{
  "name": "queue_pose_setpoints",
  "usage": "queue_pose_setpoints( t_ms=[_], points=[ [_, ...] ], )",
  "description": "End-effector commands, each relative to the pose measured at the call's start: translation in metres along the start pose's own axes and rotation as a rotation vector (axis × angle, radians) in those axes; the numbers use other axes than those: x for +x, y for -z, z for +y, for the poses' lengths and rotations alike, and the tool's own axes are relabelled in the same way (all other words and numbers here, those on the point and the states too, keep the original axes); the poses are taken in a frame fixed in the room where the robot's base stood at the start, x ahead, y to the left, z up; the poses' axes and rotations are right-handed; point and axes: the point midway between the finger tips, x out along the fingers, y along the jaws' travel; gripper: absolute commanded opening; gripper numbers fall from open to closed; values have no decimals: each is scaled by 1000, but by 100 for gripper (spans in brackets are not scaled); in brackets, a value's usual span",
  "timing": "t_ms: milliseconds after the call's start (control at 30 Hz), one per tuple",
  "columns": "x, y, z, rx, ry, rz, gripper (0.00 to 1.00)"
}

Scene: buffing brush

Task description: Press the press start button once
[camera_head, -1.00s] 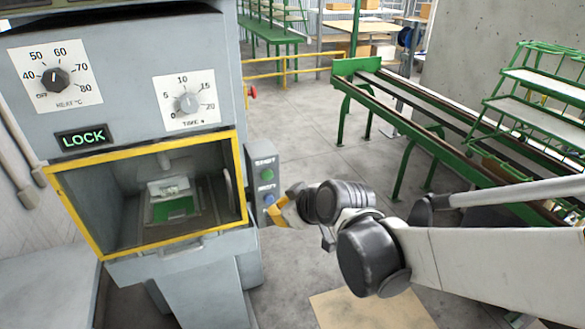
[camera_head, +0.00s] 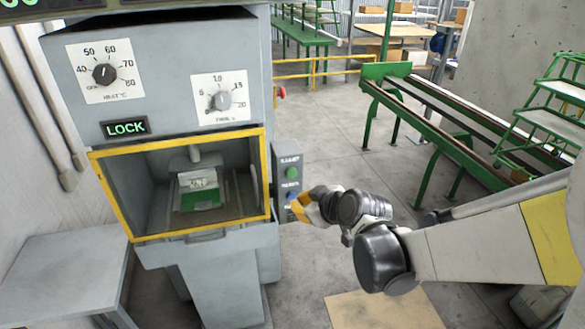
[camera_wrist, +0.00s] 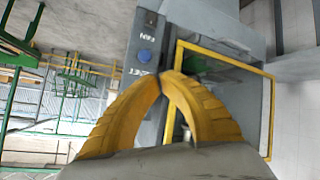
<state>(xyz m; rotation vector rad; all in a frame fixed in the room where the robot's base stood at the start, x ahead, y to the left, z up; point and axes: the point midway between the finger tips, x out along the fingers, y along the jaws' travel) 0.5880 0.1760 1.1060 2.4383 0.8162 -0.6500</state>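The grey press (camera_head: 165,115) stands at the left of the head view, with a yellow-framed window (camera_head: 180,147) and a lit LOCK sign. On its right side is a narrow button panel (camera_head: 280,160). The panel carries a green button (camera_head: 291,172) under a label that seems to read START, and a blue button (camera_head: 291,195) below it. My gripper (camera_head: 297,208) is beside the panel's lower end, just below the blue button in the picture. In the wrist view my yellow fingers (camera_wrist: 168,76) meet at their tips, holding nothing. The blue button (camera_wrist: 146,55) shows past them; the green one is hidden.
Inside the press window is a white block on a green base (camera_head: 200,195). A grey side table (camera_head: 60,275) stands at the lower left. A green rail frame (camera_head: 440,130) stands behind my arm. Open floor lies between it and the press.

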Motion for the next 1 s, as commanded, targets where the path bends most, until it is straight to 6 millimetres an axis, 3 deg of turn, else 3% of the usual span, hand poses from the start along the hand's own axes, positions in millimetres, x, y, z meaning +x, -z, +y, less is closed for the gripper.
queue_pose_setpoints(
  t_ms=[500,1000],
  points=[
    [52,28,28,0,0,0,0],
    [58,31,31,0,0,0,0]
  ],
)
